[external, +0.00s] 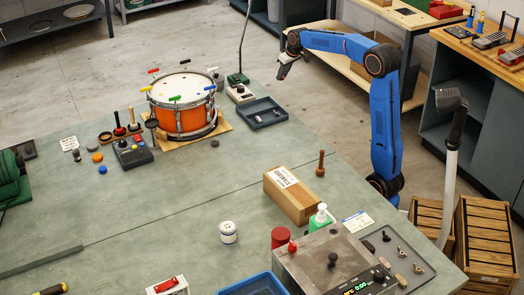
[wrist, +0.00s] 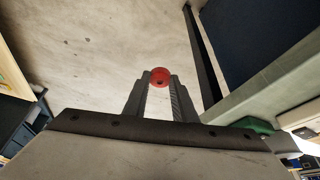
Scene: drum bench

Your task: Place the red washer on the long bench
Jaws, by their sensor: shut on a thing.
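The red washer (wrist: 159,76) is held between the fingertips of my gripper (wrist: 160,84) in the wrist view, with its centre hole showing. My gripper (external: 282,73) is shut on it and points downward in the external view, just off the far right edge of the long bench (external: 180,215). The washer cannot be made out in the external view. The long bench is a broad grey-green top with many things on it. In the wrist view, bare floor lies behind the washer, and a pale green bench edge (wrist: 260,95) shows at the right.
An orange drum (external: 182,117), a dark tray (external: 263,113) and a lamp base (external: 240,92) stand near the far edge. A cardboard box (external: 292,196) and a grey machine (external: 335,262) stand nearer. The bench's middle has free room.

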